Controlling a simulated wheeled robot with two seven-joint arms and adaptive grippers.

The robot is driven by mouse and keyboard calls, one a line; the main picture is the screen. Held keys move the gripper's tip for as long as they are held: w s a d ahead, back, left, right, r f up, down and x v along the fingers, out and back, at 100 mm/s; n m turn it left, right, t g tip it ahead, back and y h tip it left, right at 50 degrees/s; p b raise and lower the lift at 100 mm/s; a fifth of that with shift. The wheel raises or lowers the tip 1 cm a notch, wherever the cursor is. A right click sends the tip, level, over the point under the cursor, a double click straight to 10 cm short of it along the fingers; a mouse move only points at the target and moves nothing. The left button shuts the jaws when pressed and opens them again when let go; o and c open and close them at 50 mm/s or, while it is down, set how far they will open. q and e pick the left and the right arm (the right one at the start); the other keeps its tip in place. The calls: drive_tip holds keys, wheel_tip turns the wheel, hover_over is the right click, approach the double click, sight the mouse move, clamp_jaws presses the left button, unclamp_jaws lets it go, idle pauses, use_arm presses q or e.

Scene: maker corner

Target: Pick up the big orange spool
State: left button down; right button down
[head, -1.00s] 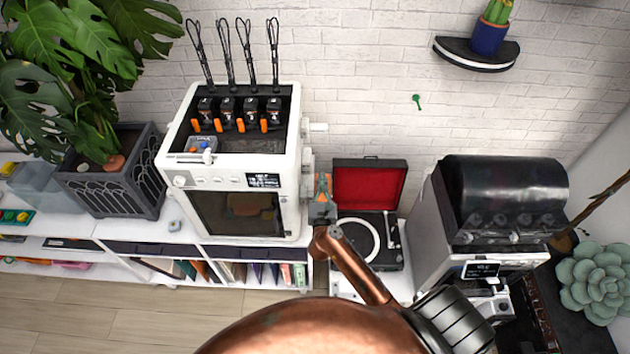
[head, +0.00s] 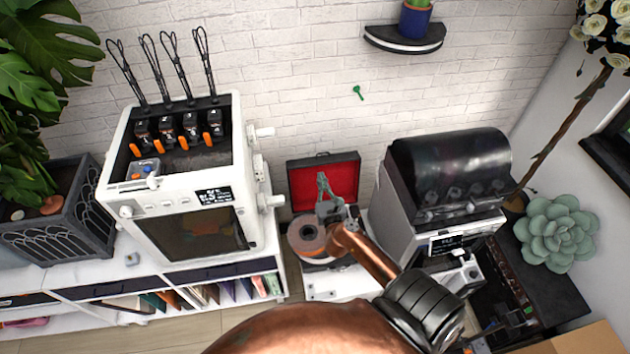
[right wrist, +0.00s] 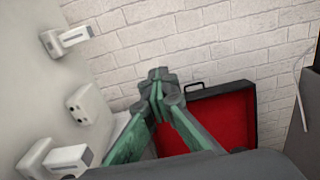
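The big orange spool (head: 304,246) is in the head view, its round side facing up, over the left front of the record player (head: 342,262). I cannot tell if it rests flat or is tilted. My right gripper (head: 322,181) is just above and behind it, in front of the red lid. In the right wrist view the right gripper's fingertips (right wrist: 160,88) meet with nothing between them, and the spool does not show there. My left gripper is in neither view.
A white printer (head: 185,190) stands left, with pegs (head: 268,201) sticking out of its right side near the gripper. The record player's red lid (head: 330,182) stands open. Another machine (head: 450,180) with a dark cover stands right.

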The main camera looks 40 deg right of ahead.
drive_tip(key=c, duration=2.7)
unclamp_jaws()
drive_tip(key=shift+r, duration=0.1)
drive_tip(key=o, duration=2.1)
drive_tip(key=shift+o, duration=0.2)
drive_tip(key=v, duration=1.2)
